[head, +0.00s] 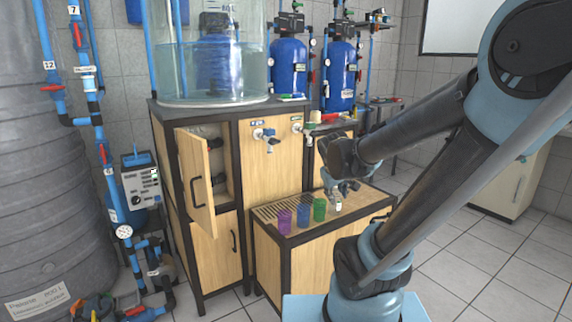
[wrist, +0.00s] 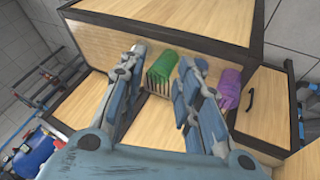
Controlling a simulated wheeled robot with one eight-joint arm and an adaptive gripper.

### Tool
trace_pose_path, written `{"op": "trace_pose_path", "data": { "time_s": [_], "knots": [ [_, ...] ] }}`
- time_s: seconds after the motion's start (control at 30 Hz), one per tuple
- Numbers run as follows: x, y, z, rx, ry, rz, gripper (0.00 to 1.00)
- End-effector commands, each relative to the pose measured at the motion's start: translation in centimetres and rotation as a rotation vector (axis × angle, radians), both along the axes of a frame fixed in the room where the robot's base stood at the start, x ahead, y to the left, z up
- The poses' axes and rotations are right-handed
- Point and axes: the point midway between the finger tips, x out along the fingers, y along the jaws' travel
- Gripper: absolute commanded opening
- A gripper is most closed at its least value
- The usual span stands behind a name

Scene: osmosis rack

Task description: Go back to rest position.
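My gripper (head: 343,190) is above the low wooden bench with the slatted top (head: 378,203), just right of the cups in the head view. In the wrist view my gripper (wrist: 163,60) has its two fingers spread apart, with no object clasped between them. A green cup (head: 319,209) stands nearest my gripper, then a blue cup (head: 303,215) and a purple cup (head: 284,223), in a row on the bench. The wrist view shows the green cup (wrist: 157,63) beyond the gap between the fingers and the purple cup (wrist: 229,88) to the right. The right finger seems to hide the blue cup.
A wooden cabinet (head: 272,178) stands behind the bench, with its upper left door (head: 196,180) open. A clear water tank (head: 212,62) sits on top. A big grey tank (head: 45,150) and blue pipes are at left. Tiled floor (head: 490,265) is clear at right.

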Motion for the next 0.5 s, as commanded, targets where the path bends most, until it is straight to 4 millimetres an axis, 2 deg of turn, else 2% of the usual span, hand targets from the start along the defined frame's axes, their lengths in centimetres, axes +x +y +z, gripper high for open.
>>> {"op": "trace_pose_path", "data": {
  "time_s": [0.03, 0.2, 0.5],
  "knots": [
    [-1.5, -0.7, -0.3, 0.021, 0.023, -0.031, 0.31],
    [-6.4, -1.9, -1.7, 0.101, 0.110, -0.125, 0.31],
    [-14.3, -2.1, -3.9, 0.242, 0.251, -0.270, 0.31]
  ]
}}
